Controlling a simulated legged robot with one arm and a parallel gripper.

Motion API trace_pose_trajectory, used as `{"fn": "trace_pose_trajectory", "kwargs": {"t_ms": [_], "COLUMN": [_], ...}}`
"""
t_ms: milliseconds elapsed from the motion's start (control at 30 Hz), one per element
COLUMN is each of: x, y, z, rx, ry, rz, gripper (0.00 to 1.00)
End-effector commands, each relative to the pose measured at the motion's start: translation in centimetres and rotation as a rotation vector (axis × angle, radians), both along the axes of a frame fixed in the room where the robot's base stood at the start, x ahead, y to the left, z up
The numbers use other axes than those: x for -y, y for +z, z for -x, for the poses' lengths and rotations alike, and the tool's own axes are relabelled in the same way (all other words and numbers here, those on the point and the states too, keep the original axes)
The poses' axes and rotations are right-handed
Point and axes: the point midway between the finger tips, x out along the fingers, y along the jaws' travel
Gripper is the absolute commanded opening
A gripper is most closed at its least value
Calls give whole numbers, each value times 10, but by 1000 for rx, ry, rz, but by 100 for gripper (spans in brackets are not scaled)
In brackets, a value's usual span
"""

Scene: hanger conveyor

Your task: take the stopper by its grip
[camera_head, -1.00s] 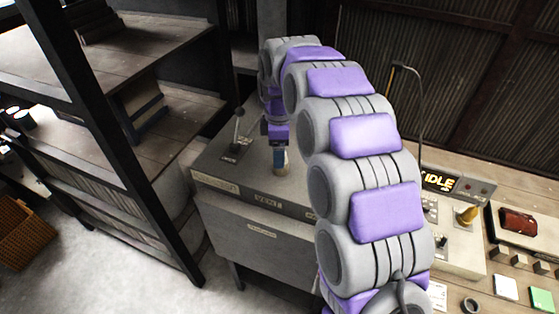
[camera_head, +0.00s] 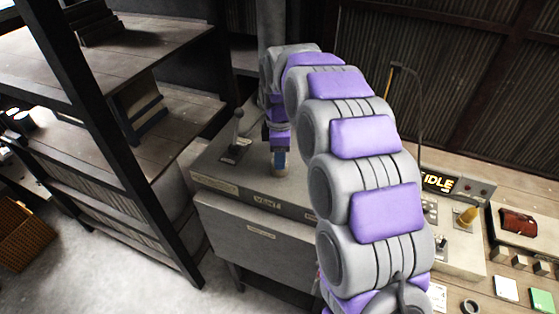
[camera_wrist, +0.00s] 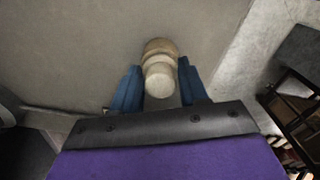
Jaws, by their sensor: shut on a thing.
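The stopper (camera_wrist: 159,76) is a pale, rounded, stacked knob shape in the wrist view, between the two blue fingers of my gripper (camera_wrist: 158,90). My gripper is shut on it, with a finger on each side. In the head view my gripper (camera_head: 279,160) points down onto the top of the grey cabinet, and the tan stopper (camera_head: 279,171) shows small at its tip. Whether the stopper's lower end sits in the cabinet top cannot be told.
The grey cabinet (camera_head: 262,251) carries a lever (camera_head: 236,140) left of my gripper. A dark-framed shelf (camera_head: 120,150) stands at left. At right, a bench holds an IDLE display (camera_head: 438,183), a yellow knob (camera_head: 467,216) and a red object (camera_head: 518,222).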

Motion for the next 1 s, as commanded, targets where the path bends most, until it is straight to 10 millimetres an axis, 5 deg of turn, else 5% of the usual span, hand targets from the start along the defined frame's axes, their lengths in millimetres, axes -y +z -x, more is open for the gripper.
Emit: {"fn": "trace_pose_trajectory", "kwargs": {"t_ms": [333, 667, 1000], "x": [-2, -2, 8], "y": [6, 38, 39], "z": [0, -1, 23], "rx": [3, 7, 2], "ry": [1, 2, 1], "rz": [-3, -4, -2], "gripper": [17, 17, 17]}}
